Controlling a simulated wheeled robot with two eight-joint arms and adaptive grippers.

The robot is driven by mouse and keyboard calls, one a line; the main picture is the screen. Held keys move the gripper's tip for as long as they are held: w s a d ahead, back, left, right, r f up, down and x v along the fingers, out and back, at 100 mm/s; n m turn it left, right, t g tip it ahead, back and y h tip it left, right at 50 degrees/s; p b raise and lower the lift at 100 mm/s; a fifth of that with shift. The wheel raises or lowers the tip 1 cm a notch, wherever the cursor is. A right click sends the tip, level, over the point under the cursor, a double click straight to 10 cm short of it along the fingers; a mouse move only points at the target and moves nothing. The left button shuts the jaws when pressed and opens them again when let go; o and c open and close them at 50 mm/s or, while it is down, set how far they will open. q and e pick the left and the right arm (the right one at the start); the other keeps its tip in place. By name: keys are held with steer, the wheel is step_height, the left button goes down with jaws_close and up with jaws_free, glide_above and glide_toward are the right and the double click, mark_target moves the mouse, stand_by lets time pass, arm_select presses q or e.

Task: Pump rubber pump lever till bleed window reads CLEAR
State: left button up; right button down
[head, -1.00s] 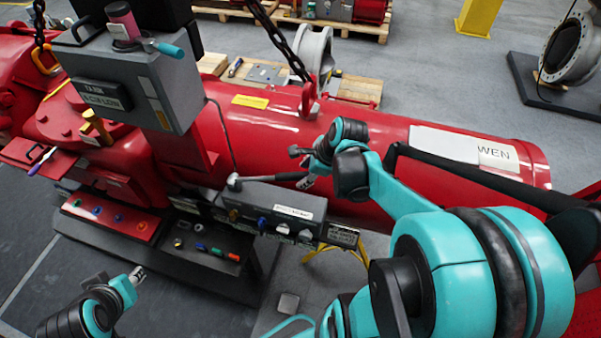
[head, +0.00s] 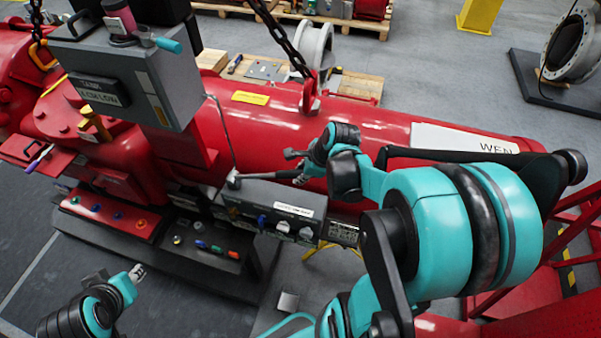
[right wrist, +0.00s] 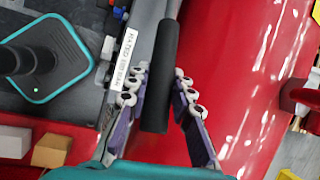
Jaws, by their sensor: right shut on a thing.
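The pump lever (head: 265,176) runs out to the right from a pivot on the grey pump block (head: 262,198). Its black rubber grip (right wrist: 158,75) stands between the fingers of my right gripper (right wrist: 158,88) in the right wrist view. My right gripper is shut on this grip, beside the red cylinder; it also shows in the head view (head: 303,166). My left gripper (head: 136,273) hangs at the lower left, away from the lever, too small to tell open from shut. I cannot make out the bleed window or its reading.
A grey box (head: 130,75) with a dark, partly legible sign stands above the red actuator (head: 365,135). Small coloured parts (head: 215,248) lie on the black tray in front.

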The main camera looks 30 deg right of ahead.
mark_target(308, 204)
steer(key=f+t+y+b, duration=0.1)
steer(key=f+b, duration=0.3)
steer(key=b, duration=0.1)
steer(key=s+d+f+t+y+b, duration=0.1)
steer(key=f+b, duration=0.3)
steer(key=b, duration=0.1)
steer(key=s+f+t+y+b, duration=0.1)
steer(key=f+t+b, duration=0.1)
steer(key=f+b, duration=0.2)
steer(key=shift+d+f+m+b, duration=0.15)
steer(key=shift+d+m+b, duration=0.2)
steer(key=shift+b, duration=0.65)
steer(key=c, duration=1.3)
jaws_free()
steer(key=v, duration=1.2)
steer(key=shift+f, duration=0.15)
